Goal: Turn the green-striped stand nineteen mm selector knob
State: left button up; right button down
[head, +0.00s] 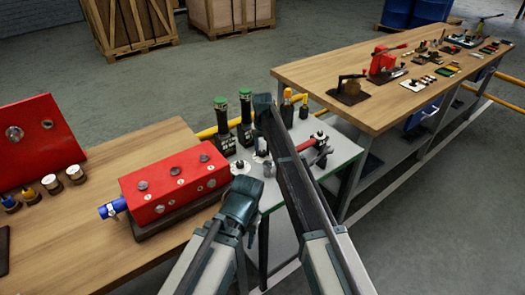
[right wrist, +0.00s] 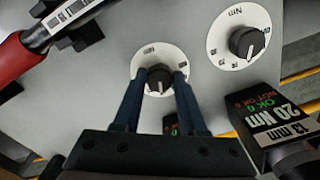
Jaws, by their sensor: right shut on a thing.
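In the right wrist view, my right gripper (right wrist: 160,84) is shut on a small black selector knob (right wrist: 159,76), one finger on each side. The knob has a white pointer line toward the bottom of the picture and sits on a round white dial (right wrist: 149,53) with small marks, partly hidden by the fingers. The dial is on the grey top of the stand, whose edge is green in the head view (head: 342,155). I cannot read a nineteen mm label there. My left gripper (head: 240,205) is in front of the stand, apart from the knob; its jaws are unclear.
A second knob (right wrist: 247,42) on an Nm dial is to the upper right. A black tool (right wrist: 283,115) marked 20 Nm, 13 mm stands close right. A red-handled wrench (right wrist: 22,58) lies left. A red block (head: 175,180) and a long bench (head: 400,95) flank the stand.

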aim_at(262, 152)
jog(key=shift+c, duration=2.3)
grip_release()
jog(key=shift+r, duration=0.15)
notch_tip(262, 152, up, 14)
jog(key=p, duration=1.4)
jog(key=shift+f, duration=0.25)
jog(key=s+d+n, duration=0.1)
jog(key=s+d, duration=0.2)
jog(key=s, duration=1.6)
jog(key=s+d+n+h, duration=0.1)
jog(key=s+d, duration=0.2)
jog(key=s, duration=1.7)
jog(key=shift+s+d+n, duration=0.15)
jog(key=shift+s+n, duration=0.1)
jog(key=shift+n, duration=0.05)
